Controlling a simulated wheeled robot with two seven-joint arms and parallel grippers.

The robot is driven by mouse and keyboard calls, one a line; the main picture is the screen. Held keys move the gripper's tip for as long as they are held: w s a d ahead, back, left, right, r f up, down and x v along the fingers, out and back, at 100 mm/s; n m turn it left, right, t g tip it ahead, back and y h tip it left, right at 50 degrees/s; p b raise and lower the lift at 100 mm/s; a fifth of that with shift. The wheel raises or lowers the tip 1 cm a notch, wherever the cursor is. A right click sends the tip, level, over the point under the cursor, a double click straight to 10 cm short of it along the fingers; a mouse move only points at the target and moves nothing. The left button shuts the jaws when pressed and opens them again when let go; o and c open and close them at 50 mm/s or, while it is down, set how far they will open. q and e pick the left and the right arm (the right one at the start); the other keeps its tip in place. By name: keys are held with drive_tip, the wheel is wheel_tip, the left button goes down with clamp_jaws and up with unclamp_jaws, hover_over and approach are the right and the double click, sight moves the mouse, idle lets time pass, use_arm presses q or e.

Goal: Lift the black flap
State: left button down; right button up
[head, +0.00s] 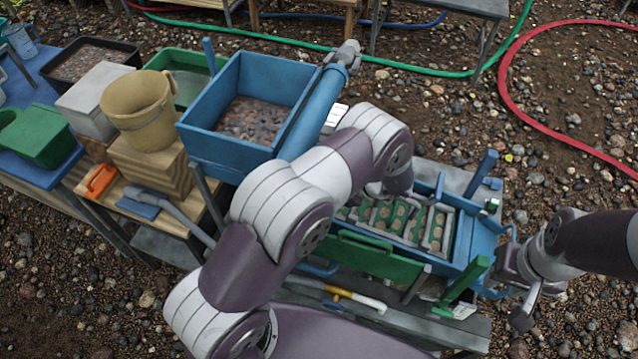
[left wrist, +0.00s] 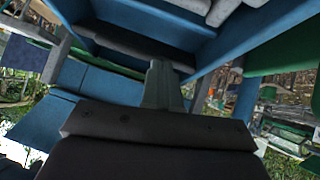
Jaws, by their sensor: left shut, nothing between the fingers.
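The black flap (left wrist: 140,40) shows in the left wrist view as a dark strip across the inside of a blue box-like frame. In the head view my left arm hides that place, so I cannot make out the flap there. My left gripper (left wrist: 162,80) is shut and empty, its fingertips pointing at the flap's lower edge; I cannot tell whether they touch. The blue highbanker has a hopper (head: 198,145) with gravel and a sluice (head: 478,243) with green matting and riffles. My right gripper (head: 514,290) is open and empty at the sluice's right end.
A tan bucket (head: 138,112) on a wooden block, a grey box (head: 92,102) and green tubs stand at the left. A green panel (head: 367,255) runs along the sluice's near side. Red (head: 517,95) and green hoses lie on the open gravel behind.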

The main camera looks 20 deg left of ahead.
use_arm(q)
drive_tip(key=f+y+b, duration=0.2)
drive_tip(key=b, duration=0.1)
drive_tip(key=shift+d+y, duration=0.3)
drive_tip(key=shift+d, duration=0.1)
drive_tip(key=shift+d+f+b, duration=0.15)
drive_tip(key=shift+f+b, duration=0.35)
drive_tip(key=shift+b, duration=0.5)
drive_tip(key=shift+f, duration=0.1)
